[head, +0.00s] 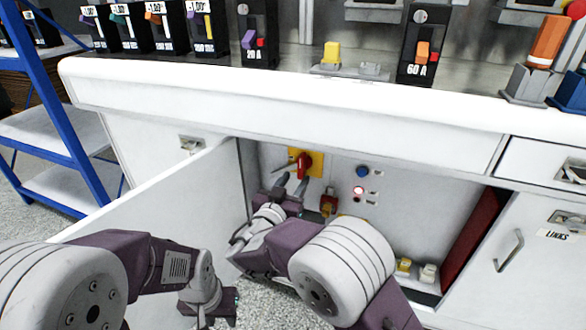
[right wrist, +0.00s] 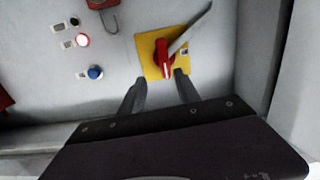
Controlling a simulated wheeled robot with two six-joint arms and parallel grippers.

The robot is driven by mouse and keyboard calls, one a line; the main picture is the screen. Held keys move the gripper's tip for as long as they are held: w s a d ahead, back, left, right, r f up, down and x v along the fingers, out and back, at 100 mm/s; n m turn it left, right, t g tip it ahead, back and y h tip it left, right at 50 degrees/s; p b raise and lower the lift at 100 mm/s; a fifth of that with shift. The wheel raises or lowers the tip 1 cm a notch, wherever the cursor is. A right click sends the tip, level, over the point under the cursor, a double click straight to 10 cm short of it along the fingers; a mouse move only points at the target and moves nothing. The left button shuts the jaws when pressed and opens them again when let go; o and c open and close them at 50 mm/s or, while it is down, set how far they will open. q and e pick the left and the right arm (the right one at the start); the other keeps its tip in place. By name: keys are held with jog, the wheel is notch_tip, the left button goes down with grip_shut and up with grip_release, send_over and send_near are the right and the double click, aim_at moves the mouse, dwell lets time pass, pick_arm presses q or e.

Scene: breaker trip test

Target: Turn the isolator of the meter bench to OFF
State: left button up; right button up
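The isolator has a red handle (head: 304,163) on a yellow plate (head: 318,158), on the back panel inside the open cupboard of the bench. The handle stands roughly upright in the head view. In the right wrist view the red handle (right wrist: 163,57) sits on the yellow plate (right wrist: 149,62), with a grey bar slanting away from it. My right gripper (head: 291,182) is inside the cupboard, just below the handle. Its two fingers (right wrist: 161,88) are apart, short of the handle, with nothing between them. My left gripper (head: 222,305) hangs low outside the cupboard; its fingers are not clear.
Beside the isolator are a blue button (head: 362,171), a lit red lamp (head: 358,190) and a red padlock (head: 328,201). The open white door (head: 160,195) stands left of my right arm. The worktop edge (head: 300,112) overhangs the opening. A blue-framed rack (head: 62,130) stands at left.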

aim_at(301, 162)
jog(key=w+p, duration=0.1)
jog(key=w+r+p, duration=0.1)
jog(key=p, duration=0.1)
jog(key=shift+a+r+t, duration=0.15)
jog(key=shift+r+t, duration=0.05)
jog(key=shift+t, duration=0.1)
jog(key=p+x, duration=0.1)
jog(key=x, duration=0.1)
jog(key=p+x, duration=0.1)
jog(key=x, duration=0.1)
jog(key=p+x, duration=0.2)
jog(key=shift+w+f, duration=0.15)
jog(key=shift+f, duration=0.15)
jog(key=shift+w+f, duration=0.2)
jog(key=shift+w, duration=0.2)
grip_shut()
